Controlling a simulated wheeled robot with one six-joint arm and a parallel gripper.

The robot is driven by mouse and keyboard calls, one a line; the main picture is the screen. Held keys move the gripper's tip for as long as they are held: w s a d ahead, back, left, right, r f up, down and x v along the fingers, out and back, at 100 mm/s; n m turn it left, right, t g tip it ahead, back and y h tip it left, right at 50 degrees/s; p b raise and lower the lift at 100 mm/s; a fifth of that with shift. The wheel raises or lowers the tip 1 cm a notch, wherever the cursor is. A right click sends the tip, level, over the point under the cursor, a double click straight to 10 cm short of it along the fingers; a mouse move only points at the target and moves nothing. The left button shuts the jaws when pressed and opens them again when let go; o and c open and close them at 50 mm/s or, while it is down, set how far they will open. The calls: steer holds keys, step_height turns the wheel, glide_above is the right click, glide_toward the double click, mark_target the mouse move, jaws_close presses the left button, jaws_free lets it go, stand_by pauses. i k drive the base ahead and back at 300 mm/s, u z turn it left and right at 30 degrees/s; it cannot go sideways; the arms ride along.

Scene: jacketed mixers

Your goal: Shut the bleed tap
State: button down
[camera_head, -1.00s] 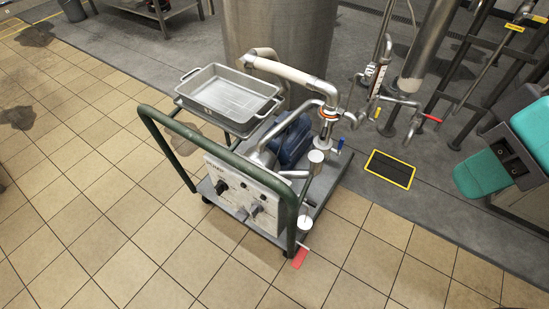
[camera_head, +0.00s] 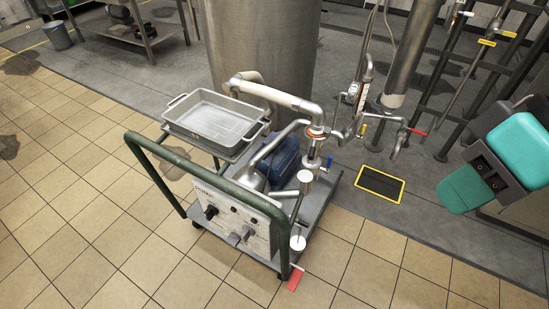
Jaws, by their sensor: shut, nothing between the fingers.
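Several small taps show, and I cannot tell for certain which is the bleed tap. A blue-handled tap (camera_head: 329,161) is on the upright pipe of the pump cart. A yellow-handled tap (camera_head: 362,131) and a red-handled tap (camera_head: 417,132) are on the pipework behind the cart. A red flat piece (camera_head: 295,280) hangs at the cart's front right corner, low near the floor. Whether any of these taps is open or shut is too small to tell.
The pump cart (camera_head: 239,237) has a green push rail (camera_head: 158,151) and carries a grey tray (camera_head: 203,122). A steel tank (camera_head: 262,50) stands behind. A yellow-edged floor drain (camera_head: 381,184) lies right of the cart. The tiled floor in front is clear.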

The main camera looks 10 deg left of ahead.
mark_target(300, 221)
steer(key=z, duration=0.9)
steer(key=k, duration=0.4)
steer(key=u, duration=1.25)
